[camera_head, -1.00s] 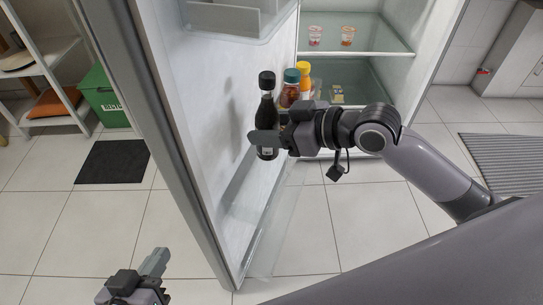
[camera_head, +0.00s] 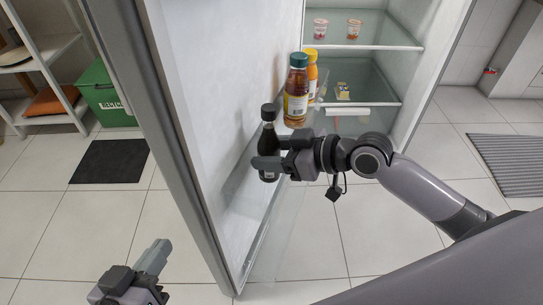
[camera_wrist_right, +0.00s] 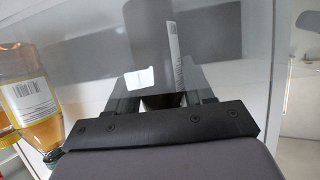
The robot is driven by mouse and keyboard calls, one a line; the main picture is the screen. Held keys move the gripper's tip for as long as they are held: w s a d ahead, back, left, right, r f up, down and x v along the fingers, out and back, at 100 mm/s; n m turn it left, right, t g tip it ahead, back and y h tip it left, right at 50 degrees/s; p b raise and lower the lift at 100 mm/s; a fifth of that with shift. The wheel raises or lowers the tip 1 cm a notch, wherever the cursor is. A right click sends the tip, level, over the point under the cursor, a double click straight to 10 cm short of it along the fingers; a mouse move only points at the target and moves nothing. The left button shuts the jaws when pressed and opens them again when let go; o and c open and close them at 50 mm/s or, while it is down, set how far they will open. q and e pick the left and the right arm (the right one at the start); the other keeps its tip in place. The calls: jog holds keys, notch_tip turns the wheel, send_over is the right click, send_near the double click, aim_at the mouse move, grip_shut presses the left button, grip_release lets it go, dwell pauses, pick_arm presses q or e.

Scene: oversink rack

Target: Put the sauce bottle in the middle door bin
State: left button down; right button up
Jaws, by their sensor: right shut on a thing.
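The sauce bottle (camera_head: 268,132) is dark with a black cap and stands roughly upright in the head view, beside the inner face of the open fridge door. My right gripper (camera_head: 268,164) is shut on its lower body and hides part of it. In the right wrist view the bottle (camera_wrist_right: 154,42) shows dark and blurred between the fingers. A clear door bin (camera_head: 245,205) lies low along the door, at and below the bottle; whether the bottle touches it I cannot tell. My left gripper (camera_head: 152,262) is empty at the lower left, its fingers not clearly separated.
A teal-capped bottle (camera_head: 296,95) and an orange bottle (camera_head: 312,75) stand just behind the sauce bottle. Glass fridge shelves (camera_head: 365,85) hold small cups and a yellow pack. The door edge (camera_head: 165,140) stands left of my right gripper. The tiled floor is open.

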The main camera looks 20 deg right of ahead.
jog(key=shift+r, duration=0.1)
jog(key=shift+f, duration=0.2)
jog(key=o, duration=1.2)
jog(key=shift+o, duration=0.2)
